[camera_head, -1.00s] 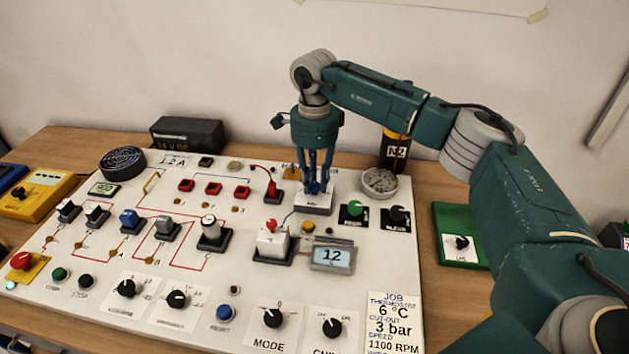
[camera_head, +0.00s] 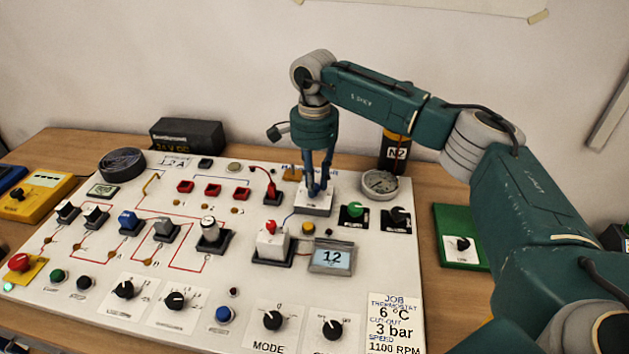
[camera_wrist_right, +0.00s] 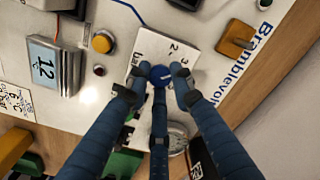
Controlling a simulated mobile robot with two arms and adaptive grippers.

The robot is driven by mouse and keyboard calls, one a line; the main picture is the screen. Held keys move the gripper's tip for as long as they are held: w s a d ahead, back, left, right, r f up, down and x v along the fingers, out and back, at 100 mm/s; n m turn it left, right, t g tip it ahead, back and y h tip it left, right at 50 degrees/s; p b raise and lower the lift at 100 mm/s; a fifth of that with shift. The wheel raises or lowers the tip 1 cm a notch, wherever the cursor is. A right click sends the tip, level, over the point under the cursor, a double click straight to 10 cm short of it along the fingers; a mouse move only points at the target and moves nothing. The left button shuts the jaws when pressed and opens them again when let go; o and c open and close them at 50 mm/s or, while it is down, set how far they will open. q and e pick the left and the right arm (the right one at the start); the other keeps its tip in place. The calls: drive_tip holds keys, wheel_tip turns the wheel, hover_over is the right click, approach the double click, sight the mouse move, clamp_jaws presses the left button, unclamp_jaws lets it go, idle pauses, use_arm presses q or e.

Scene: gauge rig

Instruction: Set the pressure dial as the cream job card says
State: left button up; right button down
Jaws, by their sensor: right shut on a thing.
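The pressure dial is a blue knob (camera_wrist_right: 160,76) on a white box (camera_head: 314,208) near the back right of the panel. Its top face (camera_wrist_right: 143,58) shows "bar" and the figures 2 and 3 in the right wrist view. My right gripper (camera_head: 315,190) points straight down over the box, its fingers (camera_wrist_right: 161,85) shut around the blue knob. The fingers hide part of the scale, and I cannot make out a pointer. The cream job card (camera_head: 395,322) at the front right reads thermostat 6 °C, cut-out 3 bar, speed 1100 RPM. My left gripper is not in view.
A round gauge (camera_head: 380,185) and an N2 cylinder (camera_head: 396,152) stand right of the box. A display reading 12 (camera_head: 331,257) and a red-topped switch (camera_head: 271,243) are in front. A yellow-orange button (camera_head: 308,228) lies close to the box.

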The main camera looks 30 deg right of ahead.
drive_tip(key=shift+w+r, duration=0.1)
drive_tip(key=shift+r, duration=0.05)
drive_tip(key=c, duration=1.5)
unclamp_jaws()
wheel_tip(320, 180, up, 12)
drive_tip(key=shift+f, duration=0.1)
